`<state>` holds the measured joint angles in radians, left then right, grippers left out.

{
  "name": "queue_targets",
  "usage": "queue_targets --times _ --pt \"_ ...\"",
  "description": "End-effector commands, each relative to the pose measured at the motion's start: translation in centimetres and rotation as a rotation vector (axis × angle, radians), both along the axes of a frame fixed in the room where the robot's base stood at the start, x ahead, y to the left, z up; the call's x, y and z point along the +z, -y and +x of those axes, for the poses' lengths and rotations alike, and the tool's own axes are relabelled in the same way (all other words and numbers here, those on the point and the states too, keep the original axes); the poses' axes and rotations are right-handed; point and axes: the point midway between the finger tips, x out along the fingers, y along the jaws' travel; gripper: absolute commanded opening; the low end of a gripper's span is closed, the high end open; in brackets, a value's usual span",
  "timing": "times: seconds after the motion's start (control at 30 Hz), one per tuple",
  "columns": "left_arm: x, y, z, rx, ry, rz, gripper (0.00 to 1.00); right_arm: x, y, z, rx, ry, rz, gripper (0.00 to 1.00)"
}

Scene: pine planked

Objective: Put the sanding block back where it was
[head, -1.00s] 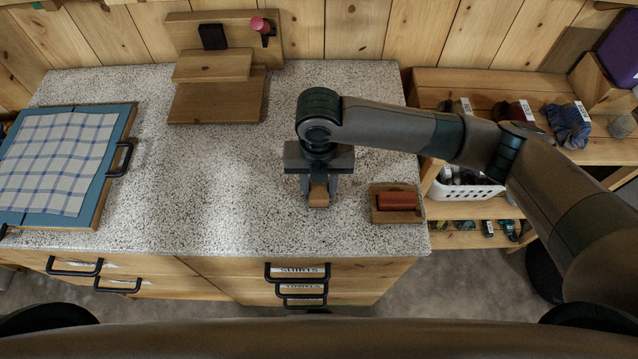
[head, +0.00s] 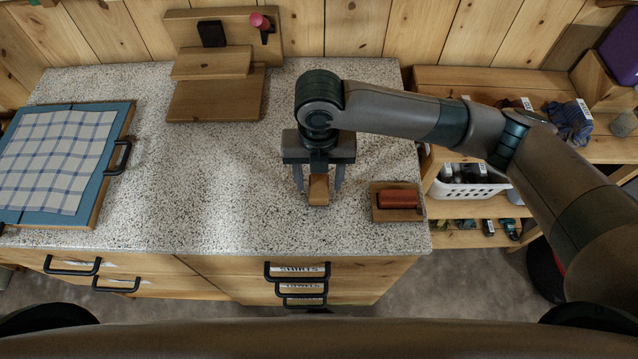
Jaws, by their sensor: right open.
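The small tan block (head: 318,192), which looks like the sanding block, rests on the speckled worktop (head: 230,200) near the front edge. My right gripper (head: 319,187) points down over it. Its fingers are open, one on each side of the block, with a visible gap on both sides. The gripper's palm hides the area behind the block. My left gripper is not in view.
A wooden tray (head: 398,215) with a red-brown roller-like piece (head: 398,199) lies just right of the gripper. A stepped wooden stand (head: 215,100) is at the back. A blue board with checked cloth (head: 60,155) lies at left. The worktop's middle is clear.

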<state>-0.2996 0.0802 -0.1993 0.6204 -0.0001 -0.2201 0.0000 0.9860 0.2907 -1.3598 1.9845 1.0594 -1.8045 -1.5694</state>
Motion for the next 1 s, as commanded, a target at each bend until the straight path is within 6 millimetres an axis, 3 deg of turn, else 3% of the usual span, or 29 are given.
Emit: queue_targets --times 0.5,0.7,1.0 --pt "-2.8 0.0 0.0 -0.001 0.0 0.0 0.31 8.2 -0.1 0.1 0.001 0.003 0.002 0.53" --pt "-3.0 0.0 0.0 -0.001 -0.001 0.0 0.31 9.4 -0.1 0.0 0.0 0.001 0.001 0.53" --pt "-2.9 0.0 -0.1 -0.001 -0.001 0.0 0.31 9.5 -0.1 0.0 0.0 0.0 0.001 0.53"
